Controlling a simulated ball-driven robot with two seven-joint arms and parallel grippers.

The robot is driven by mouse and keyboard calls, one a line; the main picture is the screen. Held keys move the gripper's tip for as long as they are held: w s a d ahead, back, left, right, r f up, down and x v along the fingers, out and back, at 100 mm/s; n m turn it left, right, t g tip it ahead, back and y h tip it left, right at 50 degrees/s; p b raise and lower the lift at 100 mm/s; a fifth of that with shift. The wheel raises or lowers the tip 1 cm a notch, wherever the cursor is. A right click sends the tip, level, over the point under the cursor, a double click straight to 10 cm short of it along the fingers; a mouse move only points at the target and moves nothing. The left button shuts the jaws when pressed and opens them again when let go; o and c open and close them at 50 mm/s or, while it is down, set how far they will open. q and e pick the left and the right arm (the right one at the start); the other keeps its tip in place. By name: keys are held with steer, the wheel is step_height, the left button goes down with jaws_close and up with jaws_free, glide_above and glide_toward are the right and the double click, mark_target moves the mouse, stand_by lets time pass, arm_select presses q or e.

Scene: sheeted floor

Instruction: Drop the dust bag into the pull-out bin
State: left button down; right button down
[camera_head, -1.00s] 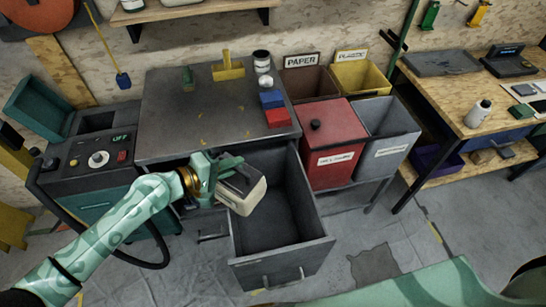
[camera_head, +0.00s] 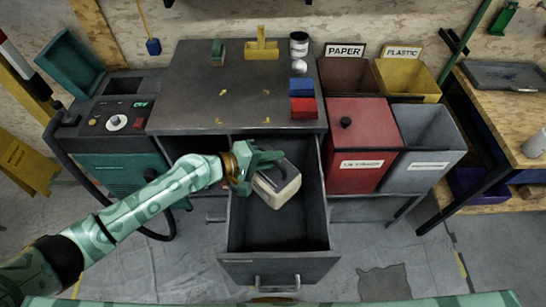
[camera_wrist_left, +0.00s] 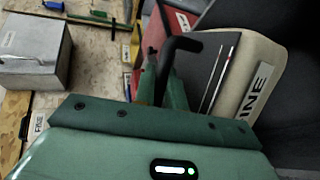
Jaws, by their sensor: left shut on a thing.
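The dust bag (camera_head: 281,188) is a cream block with a dark grey top, held tilted over the open pull-out bin (camera_head: 309,231). My left gripper (camera_head: 265,161) is shut on it. In the left wrist view the dust bag (camera_wrist_left: 254,75) shows beside the fingers of my left gripper (camera_wrist_left: 166,78), with a dark hooked handle and part of a label reading "INE". The bin is a dark grey drawer pulled out from under the bench, with a handle on its front. Its visible floor looks empty. Whether the bag touches the bin's wall I cannot tell. My right gripper is not in view.
The grey bench top (camera_head: 190,95) above the bin carries a blue block (camera_head: 301,86), a red block (camera_head: 304,107) and a tin (camera_head: 299,44). A red lidded bin (camera_head: 362,145) and a grey bin (camera_head: 432,145) stand to the right. A teal machine (camera_head: 115,140) stands left.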

mark_target(271, 170)
arm_select(q)
step_height(271, 170, down, 5)
steer(key=b, duration=0.3)
steer(key=shift+f+b, duration=0.15)
steer(key=shift+b, duration=0.2)
